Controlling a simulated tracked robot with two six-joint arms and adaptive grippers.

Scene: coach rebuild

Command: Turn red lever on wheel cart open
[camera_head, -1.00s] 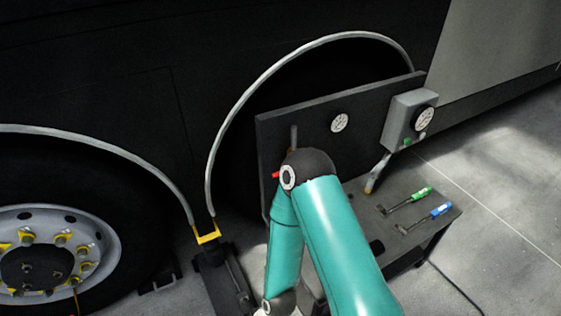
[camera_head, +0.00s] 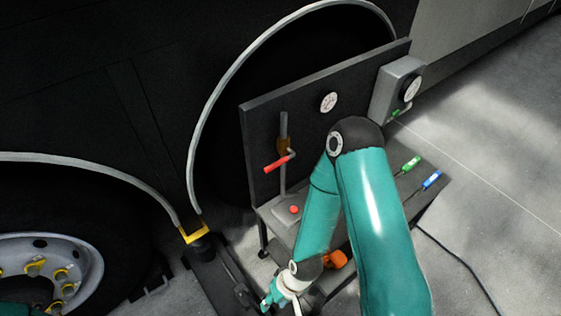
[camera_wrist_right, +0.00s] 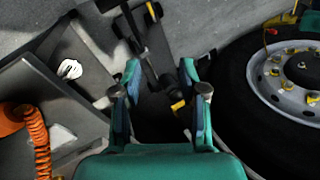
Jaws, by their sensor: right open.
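The red lever (camera_head: 279,163) sits on a brass valve (camera_head: 283,146) on a vertical pipe, in front of the cart's dark back panel (camera_head: 262,125). It sticks out sideways, its red end to the lower left. My right gripper (camera_head: 272,297) is low beside the cart, well below the lever and apart from it. In the right wrist view the fingers (camera_wrist_right: 160,78) are spread with nothing between them. The lever does not show clearly in that view.
The cart top carries a red button (camera_head: 294,209) and green (camera_head: 411,163) and blue (camera_head: 432,179) handled tools. An orange coiled hose (camera_wrist_right: 38,135) is on the cart's lower part. A jack (camera_head: 215,270) and a coach wheel (camera_head: 50,265) stand left. Open floor lies right.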

